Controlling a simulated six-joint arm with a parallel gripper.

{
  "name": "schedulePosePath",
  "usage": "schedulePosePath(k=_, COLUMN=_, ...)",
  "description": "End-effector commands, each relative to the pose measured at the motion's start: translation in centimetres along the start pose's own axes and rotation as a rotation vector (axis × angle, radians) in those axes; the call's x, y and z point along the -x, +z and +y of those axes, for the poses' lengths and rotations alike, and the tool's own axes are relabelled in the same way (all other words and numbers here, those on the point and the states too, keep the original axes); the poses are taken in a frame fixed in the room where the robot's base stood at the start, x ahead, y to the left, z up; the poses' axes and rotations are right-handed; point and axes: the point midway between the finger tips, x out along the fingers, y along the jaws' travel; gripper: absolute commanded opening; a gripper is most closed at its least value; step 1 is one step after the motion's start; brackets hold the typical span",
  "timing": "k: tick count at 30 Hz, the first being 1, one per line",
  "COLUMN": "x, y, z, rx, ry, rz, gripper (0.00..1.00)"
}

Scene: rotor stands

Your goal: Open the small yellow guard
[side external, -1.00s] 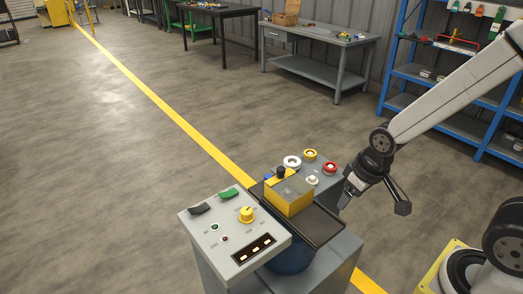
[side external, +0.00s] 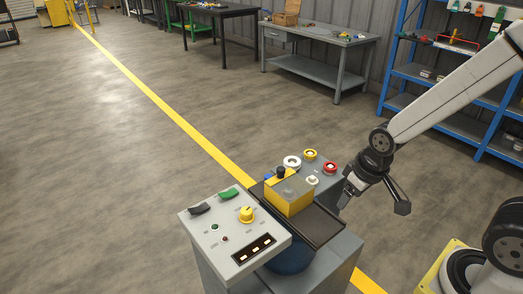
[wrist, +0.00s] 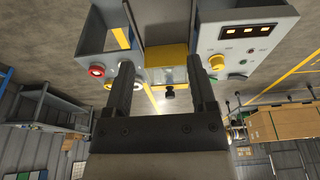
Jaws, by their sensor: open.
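The small yellow guard (side external: 288,203) is a boxy cover with a greyish top panel, on a dark tray between two grey control panels. A black knob (side external: 281,172) stands at its far end. The guard looks down over what is under it, which is hidden. In the wrist view the guard (wrist: 166,55) shows between the fingers, with the black knob (wrist: 169,94) just below it. My gripper (side external: 374,205) is open and empty, to the right of the guard and apart from it. Its two fingers (wrist: 162,75) are spread wide in the wrist view.
The near control panel (side external: 208,246) carries a yellow dial (side external: 246,214), dark and green switches and a lit display. The far panel (side external: 325,180) holds several round buttons, including a red one (side external: 330,168). Benches and a blue shelf stand farther back; the floor at left is clear.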

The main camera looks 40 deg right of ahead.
Motion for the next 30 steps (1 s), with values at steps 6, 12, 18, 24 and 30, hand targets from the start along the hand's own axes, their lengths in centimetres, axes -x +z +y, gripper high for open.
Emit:
schedulePosePath(k=6, x=0.0, y=-0.5, z=0.0, rx=-0.004, ry=0.0, rz=-0.003, gripper=0.72)
schedulePosePath(k=12, x=-0.2, y=-2.9, z=0.0, rx=-0.026, ry=0.0, rz=-0.023, gripper=0.72)
schedulePosePath(k=18, x=-0.5, y=-7.4, z=0.0, rx=-0.07, ry=0.002, rz=-0.062, gripper=0.72)
schedulePosePath(k=24, x=-1.1, y=-12.1, z=0.0, rx=-0.12, ry=0.006, rz=-0.106, gripper=0.72)
schedulePosePath(k=30, x=-2.0, y=-16.4, z=0.0, rx=-0.171, ry=0.013, rz=-0.151, gripper=0.72)
